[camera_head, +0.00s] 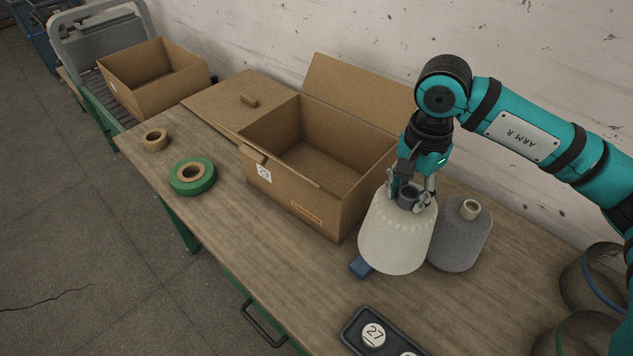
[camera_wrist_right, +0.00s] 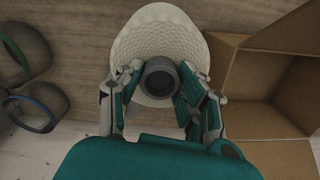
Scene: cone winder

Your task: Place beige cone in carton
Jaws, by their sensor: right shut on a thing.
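The beige cone (camera_head: 396,240) is upright at the right of the carton, in front of a grey cone. My right gripper (camera_head: 409,195) is above it with its fingers shut on the dark tube end at its top. In the right wrist view the beige cone (camera_wrist_right: 158,30) shows beneath the fingers of my right gripper (camera_wrist_right: 160,85), around the dark tube. I cannot tell whether its base touches the table. The open carton (camera_head: 345,215) stands left of the cone, empty inside; it also shows in the right wrist view (camera_wrist_right: 262,110). My left gripper is not in view.
A grey cone (camera_head: 460,238) stands close behind the beige one. A blue block (camera_head: 361,267) lies by its base. A dark tray (camera_head: 352,329) with a "27" disc is in front. Green tape (camera_head: 180,183) and brown tape (camera_head: 155,139) lie left. Another carton (camera_head: 157,100) stands farther back.

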